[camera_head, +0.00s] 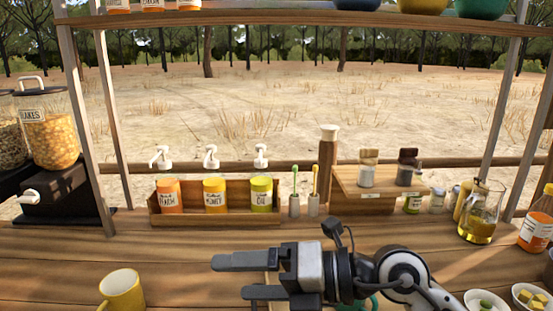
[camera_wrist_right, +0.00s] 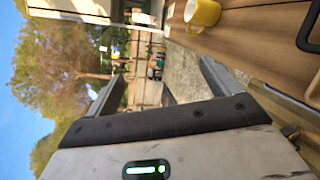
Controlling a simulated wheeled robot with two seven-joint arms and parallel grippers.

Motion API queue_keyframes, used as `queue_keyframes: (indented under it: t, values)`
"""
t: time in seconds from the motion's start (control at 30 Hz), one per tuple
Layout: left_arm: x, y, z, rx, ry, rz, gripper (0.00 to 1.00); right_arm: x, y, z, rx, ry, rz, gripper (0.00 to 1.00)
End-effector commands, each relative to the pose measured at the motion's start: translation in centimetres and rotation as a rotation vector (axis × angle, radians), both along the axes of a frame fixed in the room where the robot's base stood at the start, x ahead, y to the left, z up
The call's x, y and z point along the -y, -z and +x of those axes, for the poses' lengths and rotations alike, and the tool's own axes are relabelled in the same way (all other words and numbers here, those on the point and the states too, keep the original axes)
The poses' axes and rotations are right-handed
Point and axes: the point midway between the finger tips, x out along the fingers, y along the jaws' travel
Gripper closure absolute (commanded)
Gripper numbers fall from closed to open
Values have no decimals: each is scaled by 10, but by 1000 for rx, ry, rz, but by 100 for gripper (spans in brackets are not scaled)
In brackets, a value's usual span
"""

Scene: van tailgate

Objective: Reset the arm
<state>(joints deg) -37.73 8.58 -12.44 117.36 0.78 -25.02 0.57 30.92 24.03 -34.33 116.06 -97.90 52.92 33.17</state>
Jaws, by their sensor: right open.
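My right gripper (camera_head: 232,277) is in the lower middle of the head view, above the wooden counter (camera_head: 200,250). Its two fingers point left and stand apart with nothing between them. In the right wrist view the fingers (camera_wrist_right: 162,90) also show apart and empty. The arm reaches in from the lower right of the head view and hides part of the counter and a green item at the bottom edge. My left gripper does not show in either view.
A yellow mug (camera_head: 122,291) stands at lower left, apart from the gripper. Behind is a wooden rack (camera_head: 215,223) of pump bottles. At right are a glass oil jug (camera_head: 481,212), an orange-labelled bottle (camera_head: 536,230) and small white bowls (camera_head: 530,297). The counter's left middle is clear.

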Motion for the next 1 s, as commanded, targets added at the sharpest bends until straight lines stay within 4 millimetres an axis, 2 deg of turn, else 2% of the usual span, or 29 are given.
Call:
queue_keyframes:
  t: [0.03, 0.07, 0.1, 0.17, 0.23, 0.3, 0.37, 0.4, 0.47, 0.5, 0.6, 0.7, 0.8, 1.0]
  values:
    - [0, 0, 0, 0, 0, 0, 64, -2, -23, -7, -43, 23, 197, 11]
    - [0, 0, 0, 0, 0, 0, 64, 0, -38, -8, -69, 48, 316, 11]
    - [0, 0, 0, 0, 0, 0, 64, 9, -56, -6, -107, 96, 468, 11]
    - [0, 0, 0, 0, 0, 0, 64, 29, -76, 1, -181, 192, 686, 11]
    - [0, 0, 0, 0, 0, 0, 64, 64, -87, 16, -281, 342, 911, 11]
    - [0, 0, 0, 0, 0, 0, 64, 104, -79, 33, -403, 526, 1103, 11]
    - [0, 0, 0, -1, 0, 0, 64, 140, -59, 44, -522, 707, 1236, 11]
    - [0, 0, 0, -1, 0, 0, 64, 163, -38, 49, -609, 838, 1303, 11]
    - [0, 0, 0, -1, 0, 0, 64, 192, -2, 50, -741, 1030, 1371, 11]
    - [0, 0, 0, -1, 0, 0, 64, 208, 24, 46, -830, 1155, 1395, 11]
    - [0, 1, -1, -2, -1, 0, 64, 235, 91, 23, -1058, 1450, 1393, 11]
    - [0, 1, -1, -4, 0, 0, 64, 247, 142, -9, -1253, 1678, 1329, 11]
    - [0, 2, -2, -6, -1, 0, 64, 250, 177, -40, -1401, 1834, 1246, 11]
    - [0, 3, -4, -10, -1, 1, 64, 247, 218, -95, -1627, 2039, 1066, 11]
